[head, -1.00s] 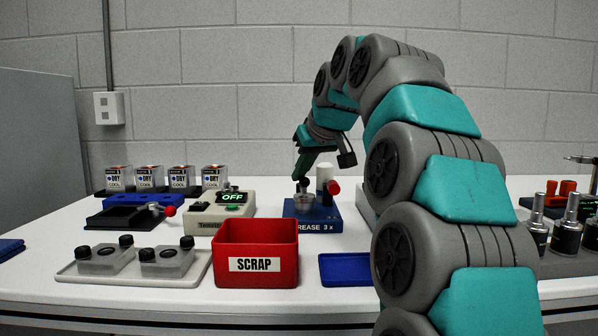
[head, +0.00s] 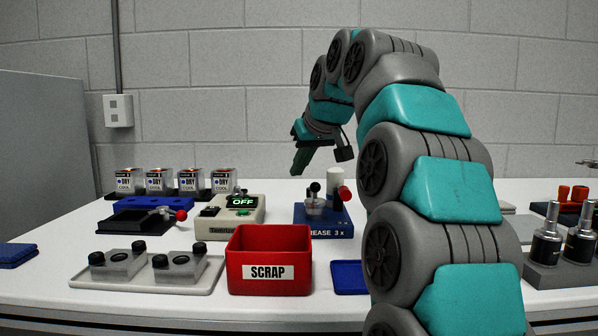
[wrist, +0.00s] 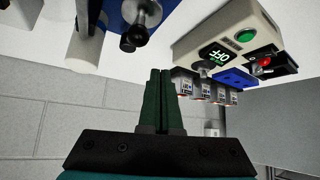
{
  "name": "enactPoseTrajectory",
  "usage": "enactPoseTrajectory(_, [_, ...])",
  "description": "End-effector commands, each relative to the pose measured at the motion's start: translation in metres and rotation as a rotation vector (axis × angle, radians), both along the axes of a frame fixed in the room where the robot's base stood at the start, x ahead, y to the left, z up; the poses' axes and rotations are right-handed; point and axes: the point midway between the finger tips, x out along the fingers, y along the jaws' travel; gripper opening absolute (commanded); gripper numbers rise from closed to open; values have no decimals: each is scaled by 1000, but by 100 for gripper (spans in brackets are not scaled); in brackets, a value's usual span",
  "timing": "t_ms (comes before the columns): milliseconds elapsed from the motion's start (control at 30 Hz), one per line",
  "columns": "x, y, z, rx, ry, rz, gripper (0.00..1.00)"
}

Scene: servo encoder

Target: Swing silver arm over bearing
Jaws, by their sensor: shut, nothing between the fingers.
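The blue grease station (head: 322,226), with "REASE 3 x" readable on its front, stands mid-table. It carries a small clear cup (head: 315,207), a black-knobbed post (head: 314,188), a white cylinder (head: 334,181) and a red knob (head: 344,193). In the wrist view, a silver part with a dark round end (wrist: 138,32) shows at the station; I cannot tell for sure whether it is the silver arm. No bearing can be made out. My gripper (head: 297,170) is shut and empty, above and left of the black knob, apart from it. Its green fingers (wrist: 161,75) meet in the wrist view.
A tester reading OFF (head: 232,218) stands left of the station. A red SCRAP bin (head: 268,272) and a blue tray (head: 350,278) are in front. A pale tray (head: 205,280) holds two blocks. Several DRY tins (head: 158,181) stand at the back left.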

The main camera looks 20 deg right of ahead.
Motion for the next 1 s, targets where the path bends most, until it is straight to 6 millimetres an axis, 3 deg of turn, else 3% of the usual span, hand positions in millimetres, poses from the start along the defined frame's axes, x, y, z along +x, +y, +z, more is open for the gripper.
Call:
enactPoseTrajectory(700, [-23,-40,52,0,1,0,0])
enactPoseTrajectory(1000, [-28,-48,60,0,-2,-1,0])
